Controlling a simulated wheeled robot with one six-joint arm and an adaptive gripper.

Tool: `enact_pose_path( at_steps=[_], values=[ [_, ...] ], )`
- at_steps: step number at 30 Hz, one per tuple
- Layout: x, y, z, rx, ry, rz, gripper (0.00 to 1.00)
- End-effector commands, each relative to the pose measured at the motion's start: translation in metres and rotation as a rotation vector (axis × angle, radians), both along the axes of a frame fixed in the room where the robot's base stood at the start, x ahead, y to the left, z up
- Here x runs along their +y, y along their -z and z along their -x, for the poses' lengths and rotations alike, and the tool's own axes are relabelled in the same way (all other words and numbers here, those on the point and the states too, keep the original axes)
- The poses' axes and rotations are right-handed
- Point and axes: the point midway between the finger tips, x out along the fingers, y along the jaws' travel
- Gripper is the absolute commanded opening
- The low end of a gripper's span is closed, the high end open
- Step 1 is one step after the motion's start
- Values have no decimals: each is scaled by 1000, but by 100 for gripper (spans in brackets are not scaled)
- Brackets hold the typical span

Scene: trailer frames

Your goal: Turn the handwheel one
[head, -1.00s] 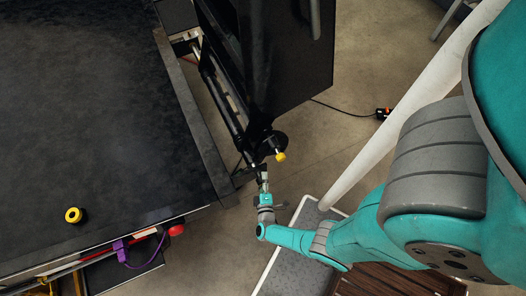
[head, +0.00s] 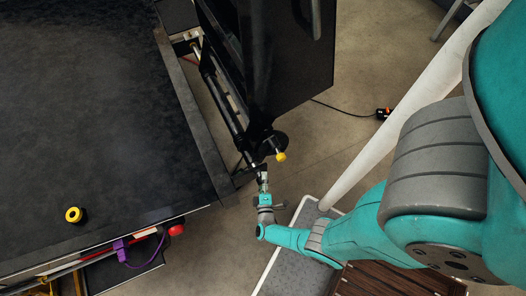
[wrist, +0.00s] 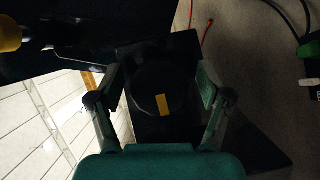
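A black handwheel (head: 268,143) with a yellow handle knob (head: 281,157) sits at the near end of a dark machine carriage in the head view. My gripper (head: 262,178) is just below it in that view, at the end of my teal arm. In the wrist view, a dark round part (wrist: 150,88) with a yellow mark (wrist: 163,104) lies between the fingers of my gripper (wrist: 162,80). The fingers are spread wide on either side of it, and I see no clear contact. A yellow knob (wrist: 9,33) shows at the upper left. Dark shading hides the outline of the round part.
A large black table (head: 110,120) with a yellow-ringed button (head: 75,215) fills the left. A red knob (head: 176,230) juts from its front edge. A tall black panel (head: 285,60) stands behind the handwheel. A cable (head: 345,109) runs over open floor at right.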

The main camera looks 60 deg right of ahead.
Motion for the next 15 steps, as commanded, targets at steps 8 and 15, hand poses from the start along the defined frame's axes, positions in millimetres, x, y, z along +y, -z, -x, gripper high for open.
enact_pose_path(
  at_steps=[8, 15],
  values=[
    [3, 0, 2, 0, -1, 0, 78],
    [18, -1, 11, -1, -4, 0, 78]
  ],
)
